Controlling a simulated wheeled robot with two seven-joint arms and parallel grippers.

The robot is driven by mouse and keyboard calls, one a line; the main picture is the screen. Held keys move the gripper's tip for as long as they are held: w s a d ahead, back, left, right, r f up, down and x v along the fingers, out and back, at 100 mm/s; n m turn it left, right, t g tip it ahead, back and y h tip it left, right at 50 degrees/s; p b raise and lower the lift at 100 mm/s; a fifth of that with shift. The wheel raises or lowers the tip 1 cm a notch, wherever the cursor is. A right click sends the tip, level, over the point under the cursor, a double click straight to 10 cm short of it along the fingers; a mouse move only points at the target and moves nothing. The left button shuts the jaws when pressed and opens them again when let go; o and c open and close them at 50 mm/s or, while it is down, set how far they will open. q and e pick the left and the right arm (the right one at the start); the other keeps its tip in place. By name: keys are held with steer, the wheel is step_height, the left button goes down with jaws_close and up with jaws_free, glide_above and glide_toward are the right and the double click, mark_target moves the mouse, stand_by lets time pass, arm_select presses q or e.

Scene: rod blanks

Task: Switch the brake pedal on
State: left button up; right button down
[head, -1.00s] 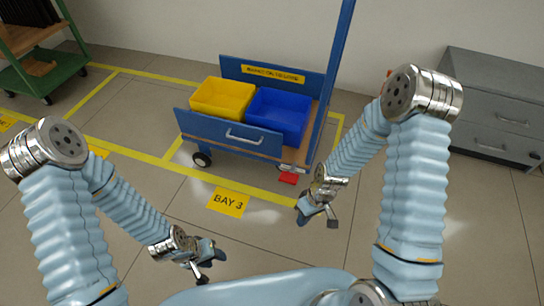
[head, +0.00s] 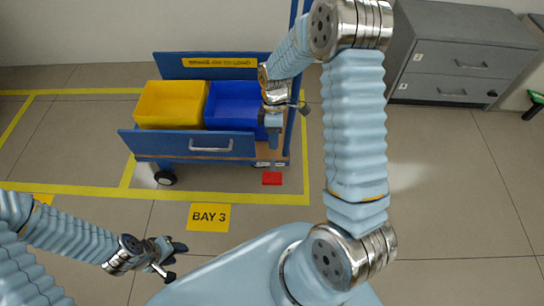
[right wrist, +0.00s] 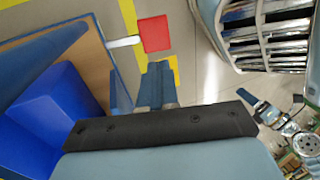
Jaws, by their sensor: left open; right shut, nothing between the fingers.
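The red brake pedal (head: 272,179) sticks out low at the right end of the cart's front, just above the floor. It also shows in the right wrist view (right wrist: 155,34), at the end of a pale bar. My right gripper (head: 273,145) is shut and empty, pointing down above the pedal and apart from it. Its fingers show in the right wrist view (right wrist: 157,85), below the pedal in the picture. My left gripper (head: 172,258) is open and empty over the floor at the lower left, far from the cart.
The blue cart (head: 190,144) carries a yellow bin (head: 171,122) and a blue bin (head: 230,125). A cart post rises beside my right forearm. A grey drawer cabinet (head: 447,75) stands at the right. Yellow floor lines and a BAY 3 label (head: 209,217) lie on open floor.

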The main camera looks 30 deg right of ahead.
mark_target(273, 181)
steer(key=b+x, duration=0.1)
steer(key=x, duration=1.2)
steer(key=shift+s+f, duration=0.15)
steer(key=shift+f, duration=0.1)
steer(key=shift+s+a+f+t+h+b, duration=0.25)
steer(key=shift+s+f+t+h+b, duration=0.15)
steer(key=shift+f+t+b, duration=0.4)
steer(key=f+b, duration=0.1)
steer(key=s+f+b, duration=0.1)
steer(key=shift+a+f+b, duration=0.25)
steer(key=shift+f+b, duration=0.1)
steer(key=shift+f, duration=0.05)
steer(key=shift+s+a+f+b, duration=0.1)
steer(key=shift+s+f+b, duration=0.05)
steer(key=shift+f+b, duration=1.1)
steer(key=shift+s+f, duration=0.1)
steer(key=shift+f, duration=0.1)
